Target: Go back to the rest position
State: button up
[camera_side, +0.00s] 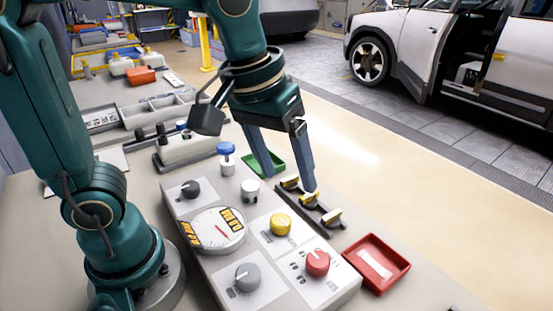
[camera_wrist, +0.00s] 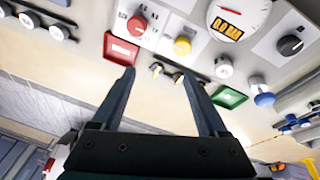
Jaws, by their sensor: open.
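My gripper (camera_side: 291,180) is open, its two dark fingers spread and pointing down over the work surface. No object shows between the fingers. In the side view its fingertips appear close to a dark rack with several brass-coloured pieces (camera_side: 323,209); how high they are above it I cannot tell. The wrist view shows the open gripper (camera_wrist: 158,74) with brass pieces (camera_wrist: 157,69) beyond the fingertips. A control panel (camera_side: 215,275) stands beside the rack, with a round gauge (camera_side: 213,230), a yellow knob (camera_side: 281,224), a red knob (camera_side: 317,262) and grey knobs.
A red tray (camera_side: 401,266) lies right of the panel and a green tray (camera_side: 277,158) behind one finger. A blue-topped knob (camera_side: 226,149) and a white one (camera_side: 250,190) stand at the panel's far end. Bins and bottles fill the back left. A car (camera_side: 425,45) stands beyond open floor.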

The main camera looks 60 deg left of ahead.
jog(key=s+a+f+m+t, duration=0.2)
jog(key=s+a+m, duration=0.1)
jog(key=s, duration=0.4)
jog(key=shift+a+f+m+y, duration=0.15)
jog(key=shift+a+m+y, duration=0.15)
jog(key=shift+a, duration=0.55)
